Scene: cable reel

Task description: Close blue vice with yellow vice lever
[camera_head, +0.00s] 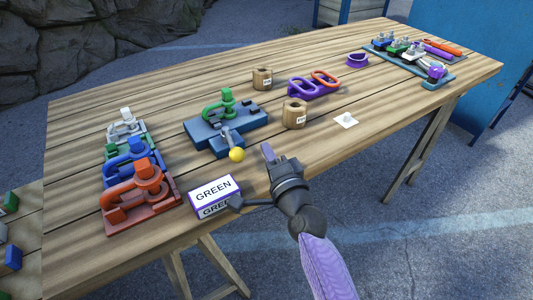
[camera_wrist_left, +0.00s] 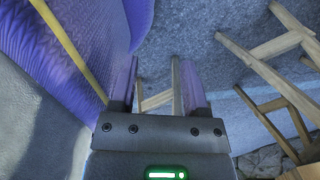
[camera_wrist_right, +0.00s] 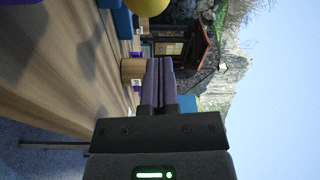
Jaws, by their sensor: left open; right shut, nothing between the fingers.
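The blue vice (camera_head: 201,133) sits on the table with a green clamp piece (camera_head: 219,107) set in it. Its lever ends in a yellow ball (camera_head: 236,155) at the front, and the yellow ball also shows at the top of the right wrist view (camera_wrist_right: 148,6). My right gripper (camera_head: 268,152) is shut and empty, just right of the yellow ball, with a gap between them. It also shows shut in the right wrist view (camera_wrist_right: 159,68). My left gripper (camera_wrist_left: 153,85) is open and empty, low beside wooden legs, out of the head view.
A GREEN label box (camera_head: 214,189) stands before the vice. White, blue and orange clamps (camera_head: 140,187) stand at left. Wooden cups (camera_head: 294,114), purple and orange links (camera_head: 308,86) and a tool tray (camera_head: 437,83) lie to the right.

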